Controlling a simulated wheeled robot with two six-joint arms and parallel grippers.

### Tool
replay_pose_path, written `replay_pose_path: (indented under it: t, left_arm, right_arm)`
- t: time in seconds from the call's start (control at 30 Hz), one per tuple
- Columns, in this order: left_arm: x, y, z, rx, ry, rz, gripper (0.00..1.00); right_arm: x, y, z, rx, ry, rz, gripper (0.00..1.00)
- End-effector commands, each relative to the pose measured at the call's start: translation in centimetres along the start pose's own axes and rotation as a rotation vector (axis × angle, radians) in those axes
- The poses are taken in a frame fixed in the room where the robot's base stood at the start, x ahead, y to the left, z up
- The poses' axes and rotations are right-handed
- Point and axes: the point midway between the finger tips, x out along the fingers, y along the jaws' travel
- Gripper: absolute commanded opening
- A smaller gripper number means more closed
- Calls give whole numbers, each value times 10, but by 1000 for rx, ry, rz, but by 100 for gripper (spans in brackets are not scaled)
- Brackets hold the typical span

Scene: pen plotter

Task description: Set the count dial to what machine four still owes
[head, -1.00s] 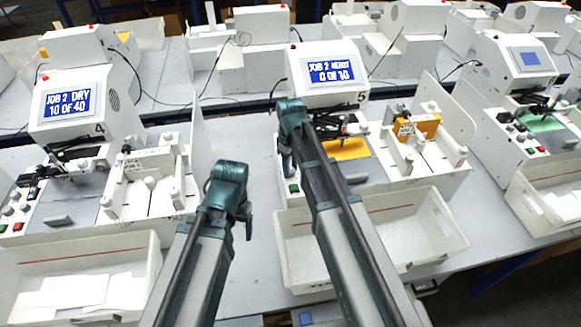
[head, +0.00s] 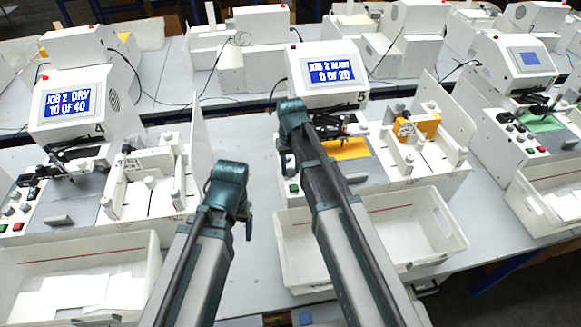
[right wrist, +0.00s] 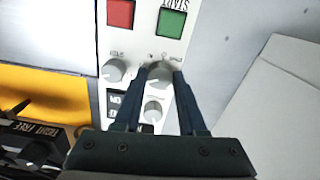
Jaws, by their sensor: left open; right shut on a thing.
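Machine four (head: 85,105), marked 4, stands at the left; its blue screen (head: 68,103) reads "JOB 2 DRY 10 OF 40". Machine five (head: 330,72), marked 5, stands in the middle; its screen (head: 332,71) appears to read "JOB 2 READY 0 OF 20". In the right wrist view my right gripper (right wrist: 161,76) is shut on a grey dial (right wrist: 159,72) on machine five's control panel, a finger on either side. The head view hides this dial behind my right arm. My left gripper (head: 243,215) hangs between the two machines, apart from everything; its fingers barely show.
Beside the held dial are another grey knob (right wrist: 114,70), a lower knob (right wrist: 153,110), a red button (right wrist: 121,13) and a green START button (right wrist: 172,22). White bins (head: 85,262) (head: 440,222) stand before the machines. A third machine (head: 520,60) is at right.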

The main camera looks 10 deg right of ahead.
Motion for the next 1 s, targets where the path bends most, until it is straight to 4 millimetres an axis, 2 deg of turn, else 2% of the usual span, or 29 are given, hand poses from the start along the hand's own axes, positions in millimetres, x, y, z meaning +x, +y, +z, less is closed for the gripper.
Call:
replay_pose_path:
  t: [0.53, 0.57, 0.7, 1.0]
  left_arm:
    - [0, 0, 0, 0, 0, 0, 77]
    - [0, 0, 0, 0, 0, 0, 77]
    - [0, 0, 0, 0, 0, 0, 77]
    - [0, 0, 0, 0, 0, 0, 77]
  right_arm:
    - [0, 0, 0, 24, 0, 0, 0]
    - [0, 0, 0, 24, 0, 0, 44]
    - [0, 0, 0, 24, 0, 0, 69]
    - [0, 0, 0, 23, 0, 0, 70]
